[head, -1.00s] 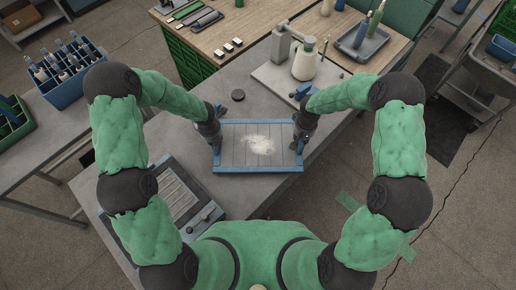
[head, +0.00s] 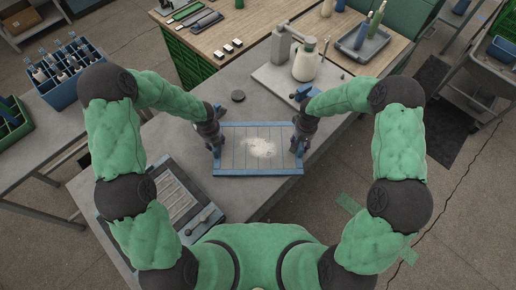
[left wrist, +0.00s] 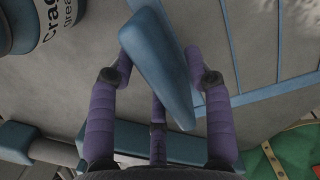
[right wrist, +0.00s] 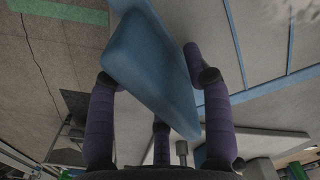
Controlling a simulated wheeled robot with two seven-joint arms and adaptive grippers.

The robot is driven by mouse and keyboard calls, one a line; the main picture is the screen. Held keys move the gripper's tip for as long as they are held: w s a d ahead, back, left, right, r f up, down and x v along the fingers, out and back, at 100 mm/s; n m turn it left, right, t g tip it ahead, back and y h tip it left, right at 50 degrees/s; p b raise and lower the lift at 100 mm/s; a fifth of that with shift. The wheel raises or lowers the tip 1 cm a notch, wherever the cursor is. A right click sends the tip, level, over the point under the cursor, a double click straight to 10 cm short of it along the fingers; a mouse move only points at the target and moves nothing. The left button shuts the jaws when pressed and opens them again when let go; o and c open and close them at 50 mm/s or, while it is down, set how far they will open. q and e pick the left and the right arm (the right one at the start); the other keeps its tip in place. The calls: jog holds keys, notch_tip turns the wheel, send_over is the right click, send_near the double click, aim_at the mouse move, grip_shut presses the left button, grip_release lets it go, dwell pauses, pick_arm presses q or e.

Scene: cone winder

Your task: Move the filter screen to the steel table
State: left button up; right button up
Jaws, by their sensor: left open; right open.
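The filter screen (head: 240,158) has a blue frame, grey slats and a pale fluffy patch in its middle. It lies on the grey steel surface in front of me in the head view. My left gripper (head: 214,145) is at its left side and my right gripper (head: 300,137) at its right side. In the left wrist view, the open left fingers (left wrist: 160,70) stand on both sides of the blue end piece (left wrist: 160,65). In the right wrist view, the open right fingers (right wrist: 155,70) straddle the other blue end piece (right wrist: 150,70). I cannot tell whether they touch.
A slatted panel (head: 175,195) lies at the near left. A dark puck (head: 238,96) sits behind the screen. A cone winder with a white cone (head: 305,62) stands at the back right. A side table (head: 45,145) at left holds a blue bottle crate (head: 65,85).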

pick_arm(q)
jog(key=r, duration=0.6)
jog(key=s+r, duration=0.1)
jog(key=r, duration=0.3)
jog(key=shift+s, duration=0.1)
jog(key=shift+r, duration=0.1)
pick_arm(e)
notch_tip(320, 180, up, 12)
jog(key=shift+r, duration=0.1)
pick_arm(q)
jog(key=shift+s, duration=0.1)
pick_arm(e)
jog(key=shift+s, duration=0.1)
